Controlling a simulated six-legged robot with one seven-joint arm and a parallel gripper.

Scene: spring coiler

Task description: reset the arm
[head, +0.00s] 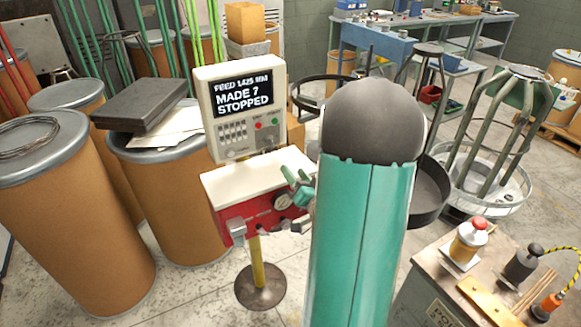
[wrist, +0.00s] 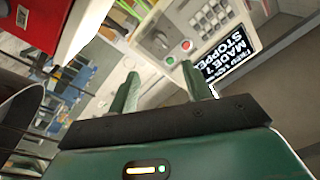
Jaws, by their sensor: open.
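My gripper (head: 297,187) is open beside the spring coiler, just right of its red and white body (head: 247,190). In the wrist view its two green fingers (wrist: 162,86) stand apart with nothing between them. My large teal arm link hides part of the scene right of the machine. The coiler's control box (head: 240,113) stands above the body, and its screen (head: 243,96) reads "FEED 1.425 MM", "MADE 7", "STOPPED". A red button and a green button sit below the screen; in the wrist view the control panel (wrist: 172,35) lies beyond the fingers, tilted.
Brown drums (head: 65,215) crowd the left, one with a dark flat case (head: 140,103) on it. A dark round pan (head: 430,190) lies behind my arm. A bench (head: 455,290) with a red-topped jar (head: 468,243) is at the lower right. A wire reel stand (head: 487,165) stands at right.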

